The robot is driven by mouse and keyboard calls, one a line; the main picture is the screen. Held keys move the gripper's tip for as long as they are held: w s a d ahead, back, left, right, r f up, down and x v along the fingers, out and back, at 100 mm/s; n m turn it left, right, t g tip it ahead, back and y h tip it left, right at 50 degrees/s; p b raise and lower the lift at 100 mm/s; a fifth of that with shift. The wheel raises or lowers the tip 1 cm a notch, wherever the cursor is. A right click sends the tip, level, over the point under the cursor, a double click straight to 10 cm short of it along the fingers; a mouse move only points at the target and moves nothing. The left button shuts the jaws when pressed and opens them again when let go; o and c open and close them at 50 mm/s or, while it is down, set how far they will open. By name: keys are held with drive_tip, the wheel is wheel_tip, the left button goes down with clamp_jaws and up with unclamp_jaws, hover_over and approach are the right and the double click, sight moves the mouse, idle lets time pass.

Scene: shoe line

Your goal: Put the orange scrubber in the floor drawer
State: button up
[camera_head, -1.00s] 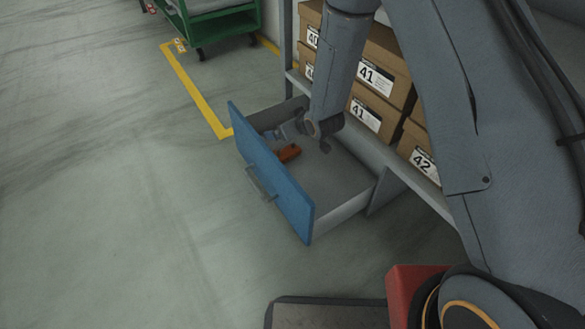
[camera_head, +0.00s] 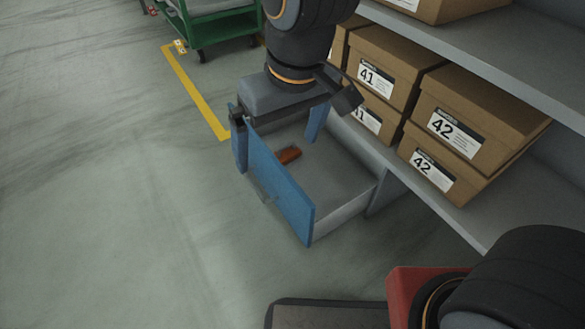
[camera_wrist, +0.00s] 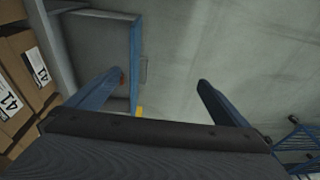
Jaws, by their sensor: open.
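The orange scrubber (camera_head: 289,155) lies on the bottom of the open floor drawer (camera_head: 282,195), near the inner side of its blue front panel. My gripper (camera_head: 277,152) is open, with its two blue fingers wide apart and nothing between them. In the head view one finger shows beyond the far end of the front panel and the other over the drawer's inside. In the wrist view my gripper (camera_wrist: 160,78) has its left finger in front of the drawer (camera_wrist: 108,50) and its right finger over bare floor. Only a small bit of the scrubber (camera_wrist: 122,79) shows there, beside the left finger.
A grey shelf (camera_head: 445,205) with several brown shoe boxes (camera_head: 385,75) stands right behind the drawer. A green cart (camera_head: 212,25) stands at the back, by a yellow floor line (camera_head: 195,90). The floor at left is clear.

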drive_tip(key=s+d+r+g, duration=0.1)
drive_tip(key=s+d+r, duration=0.1)
drive_tip(key=s, duration=0.6)
drive_tip(key=shift+s+d+r+g, duration=0.25)
drive_tip(key=shift+s+d+g, duration=0.05)
drive_tip(key=shift+s+d, duration=0.05)
drive_tip(key=shift+r, duration=0.1)
drive_tip(key=shift+r+p, duration=0.85)
drive_tip(key=shift+p, duration=0.05)
drive_tip(key=shift+d+r+m+p, duration=0.1)
drive_tip(key=shift+r+m+p, duration=0.2)
drive_tip(key=shift+r+p, duration=0.1)
drive_tip(key=d+r+m+p, duration=0.2)
drive_tip(key=d+r+p, duration=0.5)
drive_tip(key=p, duration=0.5)
drive_tip(key=d+r+m+h+p, duration=0.1)
drive_tip(key=d+r+p, duration=0.5)
drive_tip(key=r+p, duration=0.6)
drive_tip(key=d+r+m+p, duration=0.3)
drive_tip(key=d+r+p, duration=0.4)
drive_tip(key=p, duration=0.7)
wheel_tip(320, 180, up, 3)
drive_tip(key=shift+d+f+m+h, duration=0.15)
drive_tip(key=shift+d+m+h, duration=0.15)
drive_tip(key=shift+d+h, duration=0.1)
